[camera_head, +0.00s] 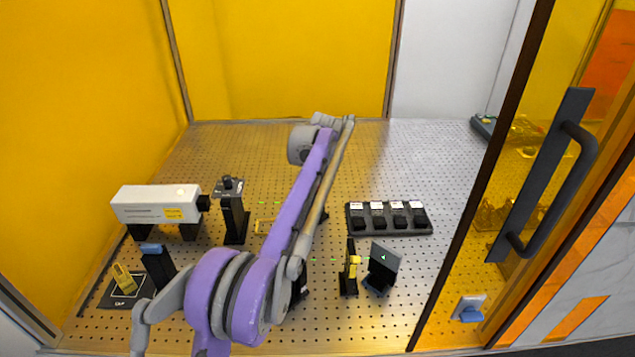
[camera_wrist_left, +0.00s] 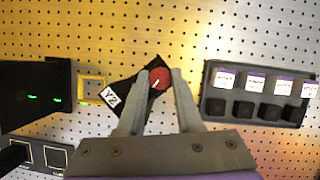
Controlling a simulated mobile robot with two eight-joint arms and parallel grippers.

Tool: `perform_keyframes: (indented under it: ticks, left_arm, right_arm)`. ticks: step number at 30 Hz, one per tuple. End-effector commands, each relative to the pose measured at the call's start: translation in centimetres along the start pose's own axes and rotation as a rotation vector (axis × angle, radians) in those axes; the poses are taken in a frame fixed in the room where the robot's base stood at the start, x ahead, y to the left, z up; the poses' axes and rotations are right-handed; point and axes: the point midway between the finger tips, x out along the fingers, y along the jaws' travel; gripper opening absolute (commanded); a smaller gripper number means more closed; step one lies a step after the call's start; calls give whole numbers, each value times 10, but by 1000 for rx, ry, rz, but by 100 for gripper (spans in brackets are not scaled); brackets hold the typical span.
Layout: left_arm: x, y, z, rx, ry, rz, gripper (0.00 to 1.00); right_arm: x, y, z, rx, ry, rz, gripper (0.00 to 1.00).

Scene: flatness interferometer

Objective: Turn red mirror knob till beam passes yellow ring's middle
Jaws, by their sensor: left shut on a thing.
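The red knob (camera_wrist_left: 159,78) with a white pointer line shows in the left wrist view, on a black mount with a white label (camera_wrist_left: 110,97). The fingers of my left gripper (camera_wrist_left: 160,84) are on both sides of the knob and shut on it. In the head view my purple left arm hides the knob and gripper. A yellow part, likely the ring (camera_head: 354,264), is on a black post right of my arm. The beam's position inside the ring is too small to tell.
A white laser box (camera_head: 155,204) and a black post mount (camera_head: 234,215) stand at left. A yellow frame (camera_wrist_left: 92,90) lies left of the knob. A dark tray of several black blocks (camera_head: 388,232) is at right.

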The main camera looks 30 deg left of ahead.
Motion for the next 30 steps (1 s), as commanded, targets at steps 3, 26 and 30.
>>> perform_keyframes:
  ticks: [3,26,30]
  left_arm:
    - [0,0,0,1,0,-1,0]
    - [-6,0,0,1,0,0,64]
    - [-29,0,0,1,0,-1,64]
  right_arm:
    - [0,0,0,0,0,0,50]
    - [0,0,0,0,0,0,50]
    - [-2,0,-2,0,2,0,50]
